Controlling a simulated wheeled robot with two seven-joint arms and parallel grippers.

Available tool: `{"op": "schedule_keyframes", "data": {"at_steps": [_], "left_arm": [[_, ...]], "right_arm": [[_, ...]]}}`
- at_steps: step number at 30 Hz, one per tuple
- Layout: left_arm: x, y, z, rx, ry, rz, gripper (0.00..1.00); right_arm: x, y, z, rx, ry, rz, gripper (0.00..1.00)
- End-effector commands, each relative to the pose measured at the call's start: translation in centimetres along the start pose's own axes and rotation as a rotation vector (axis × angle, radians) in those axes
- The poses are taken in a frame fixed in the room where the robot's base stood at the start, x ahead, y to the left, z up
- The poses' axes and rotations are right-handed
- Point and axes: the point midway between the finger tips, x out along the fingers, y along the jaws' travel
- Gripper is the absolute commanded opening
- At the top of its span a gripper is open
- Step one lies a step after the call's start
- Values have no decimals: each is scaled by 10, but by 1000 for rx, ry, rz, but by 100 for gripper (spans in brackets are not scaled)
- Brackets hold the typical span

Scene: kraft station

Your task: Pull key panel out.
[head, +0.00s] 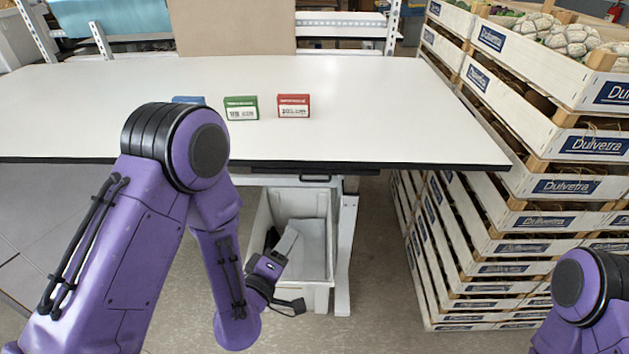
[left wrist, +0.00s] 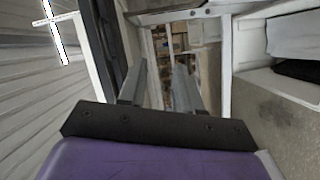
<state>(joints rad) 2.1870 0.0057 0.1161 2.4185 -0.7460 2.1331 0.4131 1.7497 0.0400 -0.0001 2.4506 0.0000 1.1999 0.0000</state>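The key panel appears to be the thin dark panel (head: 315,170) tucked under the table's front edge in the head view. A small dark handle (head: 315,178) shows on its front. My left gripper (head: 290,236) is below the table edge, in front of the bin, lower and left of the handle and apart from it. In the left wrist view its two fingers (left wrist: 160,70) stand apart with nothing between them. The panel cannot be made out surely in that view. Only part of my right arm shows, at the lower right of the head view; its gripper is out of view.
The white table (head: 400,110) holds a green box (head: 241,108), a red box (head: 293,106) and a partly hidden blue box (head: 188,99). A white bin (head: 318,270) stands below. Stacked wooden crates (head: 520,200) rise at the right. Floor between bin and crates is clear.

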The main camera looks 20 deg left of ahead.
Motion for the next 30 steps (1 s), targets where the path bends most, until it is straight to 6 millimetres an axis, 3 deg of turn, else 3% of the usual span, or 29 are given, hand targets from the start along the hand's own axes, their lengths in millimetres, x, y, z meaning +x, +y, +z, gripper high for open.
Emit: {"op": "schedule_keyframes", "data": {"at_steps": [1,3,6,19,24,30], "left_arm": [[7,32,-4,-95,8,106,34],[12,58,-7,-197,8,201,34],[19,76,-10,-255,7,251,34],[102,94,-14,-252,9,247,34],[114,95,-14,-250,9,244,34],[114,94,-13,-250,9,244,34]], "right_arm": [[-1,0,0,0,0,0,43],[-1,0,-1,0,0,0,43],[-6,0,-3,0,0,0,43],[-37,3,-16,0,1,-1,43],[-39,3,-16,0,1,0,43],[-38,3,-16,0,1,0,43]]}}
